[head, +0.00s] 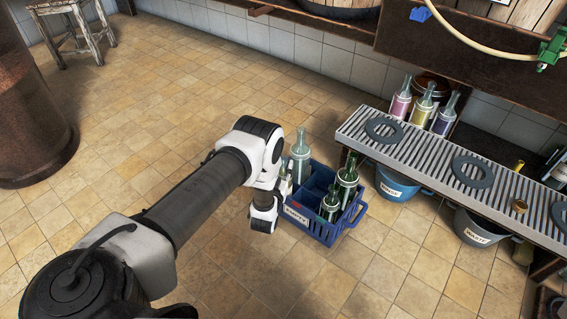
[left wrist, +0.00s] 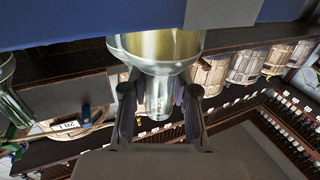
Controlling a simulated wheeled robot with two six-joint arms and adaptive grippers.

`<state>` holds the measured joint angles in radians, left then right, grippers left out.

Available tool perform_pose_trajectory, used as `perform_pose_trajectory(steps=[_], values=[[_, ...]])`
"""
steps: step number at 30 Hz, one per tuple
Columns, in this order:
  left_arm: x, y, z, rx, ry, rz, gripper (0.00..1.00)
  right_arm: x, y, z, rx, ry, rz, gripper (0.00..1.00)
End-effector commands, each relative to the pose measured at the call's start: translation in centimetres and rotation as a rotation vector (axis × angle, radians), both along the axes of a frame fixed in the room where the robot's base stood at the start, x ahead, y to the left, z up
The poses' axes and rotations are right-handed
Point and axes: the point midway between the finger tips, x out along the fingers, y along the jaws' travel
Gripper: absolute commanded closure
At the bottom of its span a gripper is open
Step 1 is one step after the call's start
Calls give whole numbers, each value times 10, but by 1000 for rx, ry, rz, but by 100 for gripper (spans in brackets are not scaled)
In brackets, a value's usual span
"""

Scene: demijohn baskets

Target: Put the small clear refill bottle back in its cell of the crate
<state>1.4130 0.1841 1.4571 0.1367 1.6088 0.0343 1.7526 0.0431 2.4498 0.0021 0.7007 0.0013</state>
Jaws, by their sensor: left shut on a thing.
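My left gripper (left wrist: 160,92) is shut on the neck of the small clear refill bottle (left wrist: 158,48) in the left wrist view. That view is upside down, and the blue crate's labelled wall (left wrist: 95,20) hides the bottle's lower part. I cannot tell whether its base touches the cell floor. In the head view the blue crate (head: 321,233) stands on the tiles, with my left wrist at its left side; the fingers are mostly hidden there. A tall pale bottle (head: 300,158) stands at its back left, dark green bottles (head: 346,178) at its right and front. My right gripper is not in view.
A slatted bench (head: 430,150) with grey rings runs close to the crate's right. Blue (head: 397,187) and grey (head: 478,229) tubs stand under it. The floor left of the crate is clear.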

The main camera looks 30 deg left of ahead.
Motion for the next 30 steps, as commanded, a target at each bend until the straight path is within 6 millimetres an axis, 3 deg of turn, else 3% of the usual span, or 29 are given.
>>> perform_pose_trajectory(steps=[11, 12, 14, 24, 30], values=[[1, 0, -4, 0, -4, 0, 100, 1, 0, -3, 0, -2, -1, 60], [0, 0, -5, 0, -1, 0, 65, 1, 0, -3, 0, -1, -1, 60], [0, 0, -4, 0, -1, 0, 47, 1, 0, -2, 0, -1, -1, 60], [0, 0, 1, 1, -2, 0, 47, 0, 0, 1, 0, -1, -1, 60], [-33, -11, 3, 0, 5, -1, 47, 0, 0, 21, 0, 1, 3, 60]])
